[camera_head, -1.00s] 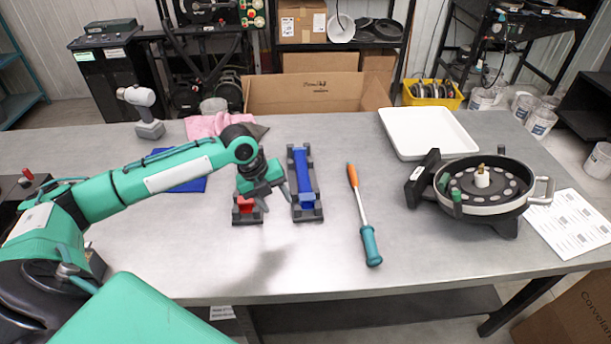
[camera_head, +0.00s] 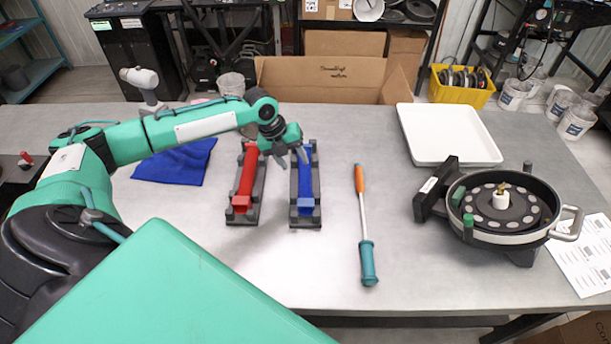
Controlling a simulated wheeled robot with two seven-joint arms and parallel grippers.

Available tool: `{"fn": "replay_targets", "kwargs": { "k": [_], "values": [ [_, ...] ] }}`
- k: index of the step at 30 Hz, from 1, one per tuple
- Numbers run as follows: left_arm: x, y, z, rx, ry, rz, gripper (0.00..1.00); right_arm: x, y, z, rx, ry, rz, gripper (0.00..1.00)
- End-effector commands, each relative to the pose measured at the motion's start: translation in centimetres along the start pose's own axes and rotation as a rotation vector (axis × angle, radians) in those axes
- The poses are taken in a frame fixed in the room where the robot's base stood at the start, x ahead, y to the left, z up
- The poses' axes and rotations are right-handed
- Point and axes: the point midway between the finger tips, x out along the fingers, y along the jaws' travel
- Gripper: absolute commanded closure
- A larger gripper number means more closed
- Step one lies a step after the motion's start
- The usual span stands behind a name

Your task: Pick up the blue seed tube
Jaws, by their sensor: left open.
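The fingers look apart from the tube, though the height gap is hard to judge. My right gripper is not in view.
A screwdriver (camera_head: 364,240) lies right of the cradles. The seed meter (camera_head: 500,238) and a white tray (camera_head: 450,158) stand at the right. A blue cloth (camera_head: 172,163) lies at the left. The table in front of the cradles is clear.

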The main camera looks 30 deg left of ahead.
Motion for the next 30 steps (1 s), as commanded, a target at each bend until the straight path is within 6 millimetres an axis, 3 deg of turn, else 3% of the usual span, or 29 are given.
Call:
{"fn": "replay_targets", "kwargs": {
  "k": [4,12,19,28,30],
  "values": [
    [1.6,0.0,0.0,-0.001,0.0,0.0,0.52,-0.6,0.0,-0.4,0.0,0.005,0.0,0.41],
    [3.6,-0.2,0.0,-0.001,0.003,0.001,0.52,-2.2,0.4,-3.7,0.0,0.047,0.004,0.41],
    [6.6,-0.1,0.1,-0.001,0.001,0.001,0.52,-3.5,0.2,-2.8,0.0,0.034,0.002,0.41],
    [7.2,0.0,0.1,0.0,-0.001,0.001,0.52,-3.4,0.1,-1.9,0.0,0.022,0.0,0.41],
    [7.2,0.0,0.1,0.0,-0.001,0.001,0.64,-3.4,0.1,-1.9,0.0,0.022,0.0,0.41]
  ]
}}
